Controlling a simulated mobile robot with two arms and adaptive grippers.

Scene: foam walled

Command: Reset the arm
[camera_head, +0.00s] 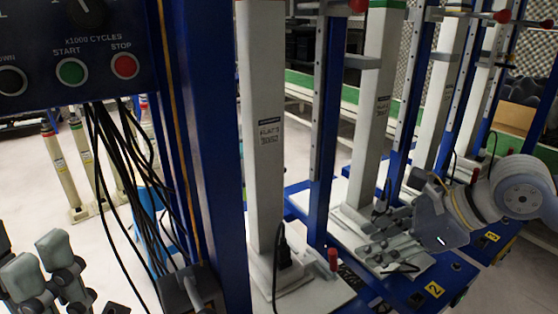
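My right arm comes in from the right edge. Its gripper (384,243) hangs in front of the white column and blue base of a test machine, with its two grey fingers apart and nothing seen between them. Whether it touches the machine I cannot tell. My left gripper (42,268) shows at the lower left edge, partly cut off. Its two grey fingers point up with a gap between them, and I see nothing held there.
A control panel (84,22) with green START and red STOP buttons fills the upper left, with black cables (122,190) below. A blue post (213,130) stands close in front. White columns (262,75) on blue bases continue right. Pale cylinders (61,172) stand on the left floor.

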